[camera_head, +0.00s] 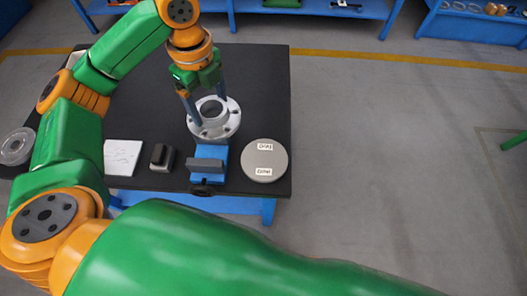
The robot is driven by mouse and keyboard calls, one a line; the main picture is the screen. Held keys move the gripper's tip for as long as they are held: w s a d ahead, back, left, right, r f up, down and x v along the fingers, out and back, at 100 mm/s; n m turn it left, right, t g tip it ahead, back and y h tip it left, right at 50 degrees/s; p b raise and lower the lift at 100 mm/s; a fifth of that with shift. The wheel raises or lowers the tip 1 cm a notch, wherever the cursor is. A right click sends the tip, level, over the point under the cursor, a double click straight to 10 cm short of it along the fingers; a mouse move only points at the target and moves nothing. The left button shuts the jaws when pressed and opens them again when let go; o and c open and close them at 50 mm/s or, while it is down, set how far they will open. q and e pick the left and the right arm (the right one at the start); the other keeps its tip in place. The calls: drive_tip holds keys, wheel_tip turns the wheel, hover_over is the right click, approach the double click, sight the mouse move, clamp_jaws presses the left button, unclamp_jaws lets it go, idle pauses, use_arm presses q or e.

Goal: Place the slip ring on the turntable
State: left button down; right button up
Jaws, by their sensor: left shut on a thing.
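A light grey flanged ring (232,126) with bolt holes around its rim and a dark central opening is at the middle right of the black table; I take it for the slip ring. My left gripper (207,107) points down at it, with its blue-grey fingers closed on its raised middle part. Whether the ring touches what is under it cannot be told. My right gripper is out of view.
A blue fixture (208,160) with a grey block stands just in front of the ring. A small dark block (160,156) and a white sheet (122,157) lie left of it. Another round part (17,147) is at far left. The black table (262,80) is clear behind.

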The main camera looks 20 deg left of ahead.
use_arm(q)
drive_tip(key=d+f, duration=0.2)
drive_tip(key=d, duration=0.1)
drive_tip(key=d+f+p, duration=0.1)
drive_tip(key=d+f, duration=0.1)
drive_tip(key=d, duration=0.2)
drive_tip(key=d+f, duration=0.3)
drive_tip(key=shift+s+d+f+p, duration=0.1)
drive_tip(key=shift+s+d+p, duration=0.05)
drive_tip(key=shift+d+p, duration=0.25)
drive_tip(key=shift+d+f, duration=0.25)
drive_tip(key=shift+f, duration=0.05)
drive_tip(key=f, duration=0.3)
drive_tip(key=shift+d+f+p, duration=0.3)
drive_tip(key=shift+d, duration=0.1)
drive_tip(key=shift+f, duration=0.3)
unclamp_jaws()
drive_tip(key=shift+f, duration=0.1)
wheel_tip(320, 180, up, 12)
drive_tip(key=shift+s, duration=0.1)
